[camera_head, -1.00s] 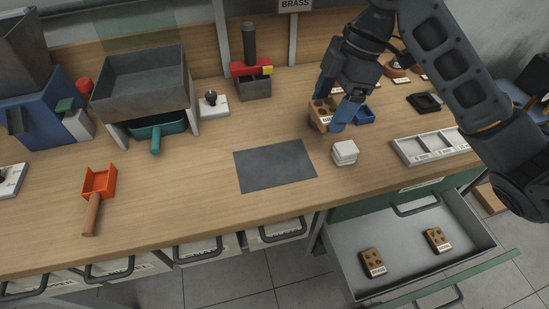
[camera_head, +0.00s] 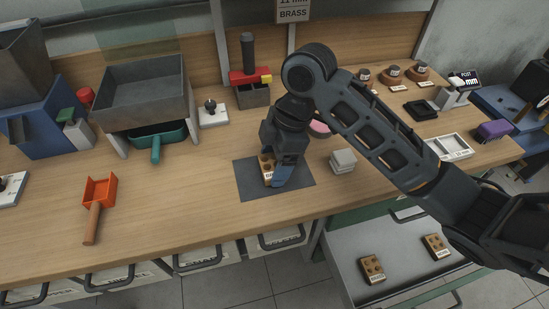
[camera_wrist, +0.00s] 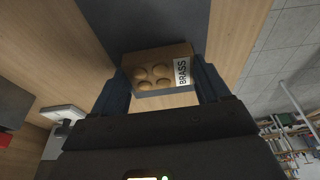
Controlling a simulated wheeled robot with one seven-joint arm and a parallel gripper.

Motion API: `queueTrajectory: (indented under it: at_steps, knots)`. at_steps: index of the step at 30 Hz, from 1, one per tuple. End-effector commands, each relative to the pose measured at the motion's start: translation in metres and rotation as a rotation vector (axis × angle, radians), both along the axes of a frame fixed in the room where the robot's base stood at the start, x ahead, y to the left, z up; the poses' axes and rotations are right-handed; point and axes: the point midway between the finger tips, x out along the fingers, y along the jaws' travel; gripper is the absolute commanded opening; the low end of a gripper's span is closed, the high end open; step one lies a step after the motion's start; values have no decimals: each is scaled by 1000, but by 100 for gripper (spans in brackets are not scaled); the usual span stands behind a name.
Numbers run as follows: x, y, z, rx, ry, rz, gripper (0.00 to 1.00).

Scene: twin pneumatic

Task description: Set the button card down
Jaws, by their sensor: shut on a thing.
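My gripper (camera_head: 277,177) is over the dark grey mat (camera_head: 246,185) on the workbench. It is shut on the button card (camera_head: 266,166), a small brown block with round bumps and a white label. In the wrist view the card (camera_wrist: 152,76) sits between the two fingers (camera_wrist: 163,88), and its label reads BRASS. The mat (camera_wrist: 140,22) shows behind the card there. Whether the card's underside touches the mat cannot be told, as my gripper hides part of it.
A stack of white squares (camera_head: 343,160) stands right of the mat. An orange scoop (camera_head: 99,190) lies to the left. The open drawer (camera_head: 340,240) below holds two similar cards (camera_head: 371,268). A grey tray on legs (camera_head: 140,85) stands at the back left.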

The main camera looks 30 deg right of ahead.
Motion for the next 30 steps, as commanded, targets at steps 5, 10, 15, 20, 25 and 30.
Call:
queueTrajectory:
  at_steps: [5, 10, 15, 20, 25, 30]
  knots:
    - [0, 0, -3, 1, -1, 1, 46]
    - [0, 0, -5, 0, -2, 2, 46]
    - [0, 0, -6, 1, -1, 2, 84]
    - [0, 0, -6, 0, -2, 2, 100]
    - [0, 0, -6, 0, -2, 2, 100]
    - [0, 0, 0, 0, -1, 1, 100]
